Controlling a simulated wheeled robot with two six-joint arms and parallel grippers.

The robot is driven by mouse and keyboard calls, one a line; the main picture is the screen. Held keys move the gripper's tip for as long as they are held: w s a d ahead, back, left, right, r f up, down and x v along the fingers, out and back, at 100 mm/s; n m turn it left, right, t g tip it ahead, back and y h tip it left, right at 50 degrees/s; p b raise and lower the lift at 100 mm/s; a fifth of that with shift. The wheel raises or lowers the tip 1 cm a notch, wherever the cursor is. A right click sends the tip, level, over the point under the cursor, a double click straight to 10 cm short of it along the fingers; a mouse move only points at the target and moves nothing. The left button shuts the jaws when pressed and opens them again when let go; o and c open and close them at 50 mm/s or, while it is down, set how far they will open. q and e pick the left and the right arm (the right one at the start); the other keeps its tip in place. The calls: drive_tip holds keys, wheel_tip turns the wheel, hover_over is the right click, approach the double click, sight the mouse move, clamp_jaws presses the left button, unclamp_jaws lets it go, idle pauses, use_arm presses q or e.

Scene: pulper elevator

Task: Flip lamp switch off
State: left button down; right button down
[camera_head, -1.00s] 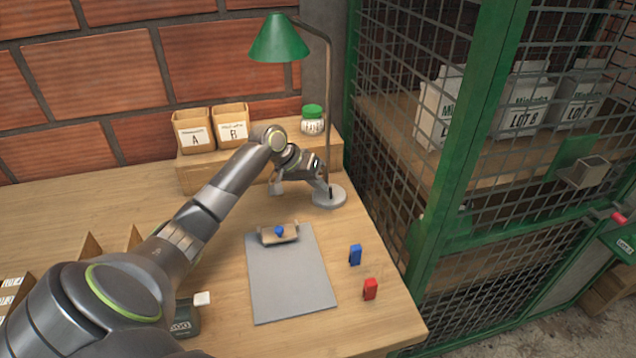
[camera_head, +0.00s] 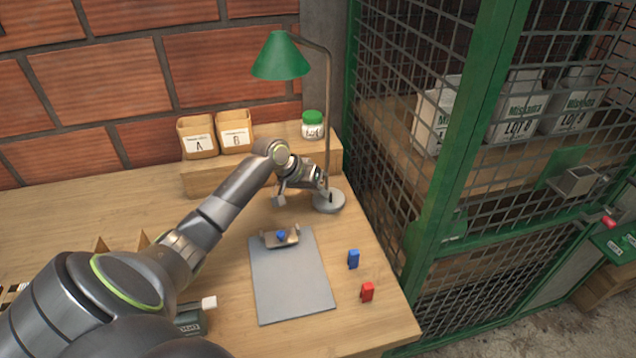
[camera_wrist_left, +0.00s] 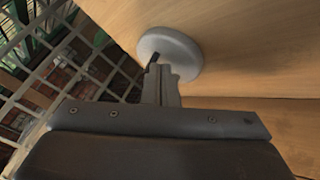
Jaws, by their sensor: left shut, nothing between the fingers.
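The lamp has a green shade (camera_head: 281,56) on a thin curved pole and a round grey base (camera_head: 329,202) at the back right of the table. A small dark switch (camera_head: 330,196) stands up on the base, and it also shows in the left wrist view (camera_wrist_left: 153,59). My left gripper (camera_head: 325,187) is shut and empty right at the base. In the left wrist view its fingertips (camera_wrist_left: 161,72) are beside the switch, close to the base. I cannot tell whether they touch the switch. My right gripper is not in view.
Boxes A (camera_head: 198,137) and B (camera_head: 235,132) and a green-lidded jar (camera_head: 312,125) stand on a shelf behind. A mesh cage (camera_head: 400,150) borders the right.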

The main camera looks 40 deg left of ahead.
use_arm(q)
drive_tip(key=shift+s+d+r+t+y+p, duration=0.2)
drive_tip(key=shift+d+t+y+p, duration=0.1)
drive_tip(key=shift+p, duration=0.35)
drive_tip(key=shift+f, duration=0.15)
drive_tip(key=shift+w+a+f+b, duration=0.35)
drive_tip(key=shift+w+a+b, duration=0.2)
drive_tip(key=shift+a+b, duration=0.1)
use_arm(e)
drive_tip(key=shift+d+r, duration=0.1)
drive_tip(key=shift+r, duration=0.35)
use_arm(q)
drive_tip(key=shift+r, duration=0.1)
